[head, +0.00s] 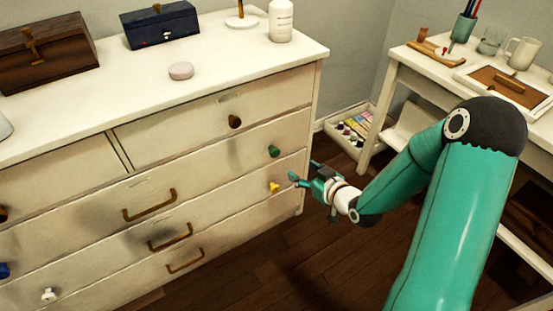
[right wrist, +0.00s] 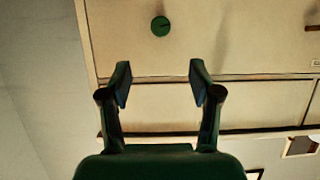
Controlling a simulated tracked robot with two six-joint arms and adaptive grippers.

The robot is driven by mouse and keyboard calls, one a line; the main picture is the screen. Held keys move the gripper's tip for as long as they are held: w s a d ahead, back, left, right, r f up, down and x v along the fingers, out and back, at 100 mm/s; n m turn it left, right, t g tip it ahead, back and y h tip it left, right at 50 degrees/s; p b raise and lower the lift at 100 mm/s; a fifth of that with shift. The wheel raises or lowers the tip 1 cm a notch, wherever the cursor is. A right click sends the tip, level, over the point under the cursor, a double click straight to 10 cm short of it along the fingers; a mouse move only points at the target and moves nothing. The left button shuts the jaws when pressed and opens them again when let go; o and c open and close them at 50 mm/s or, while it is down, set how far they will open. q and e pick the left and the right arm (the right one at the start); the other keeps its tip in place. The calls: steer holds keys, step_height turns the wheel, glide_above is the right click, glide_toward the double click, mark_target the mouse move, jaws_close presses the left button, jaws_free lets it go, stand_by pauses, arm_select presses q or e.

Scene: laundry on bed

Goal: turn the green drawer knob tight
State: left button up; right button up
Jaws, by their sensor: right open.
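The green drawer knob (head: 273,151) is a small round knob near the right end of a drawer front on the white dresser (head: 240,160). In the right wrist view the green knob (right wrist: 160,26) shows as a disc with a dark mark, centred beyond the fingertips. My right gripper (head: 304,172) is open and empty, close to the dresser's right edge, below and to the right of the knob in the head view. Its two fingers (right wrist: 160,82) are spread apart in the wrist view, with nothing between them. My left gripper is not in view.
A yellow knob (head: 274,187) sits below the green one, and a brown knob (head: 235,121) above left. Bronze pull handles (head: 150,205) mark other drawers. A white desk (head: 440,75) stands right, with an open tray (head: 345,112) of coloured items on the floor between.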

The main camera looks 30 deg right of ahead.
mark_target(276, 154)
steer(key=b+x, duration=0.1)
steer(key=x, duration=1.4)
steer(key=shift+w+a+f, duration=0.1)
steer(key=shift+w+f, duration=0.15)
steer(key=shift+w, duration=0.1)
steer(key=c, duration=1.1)
steer(key=shift+b, duration=0.4)
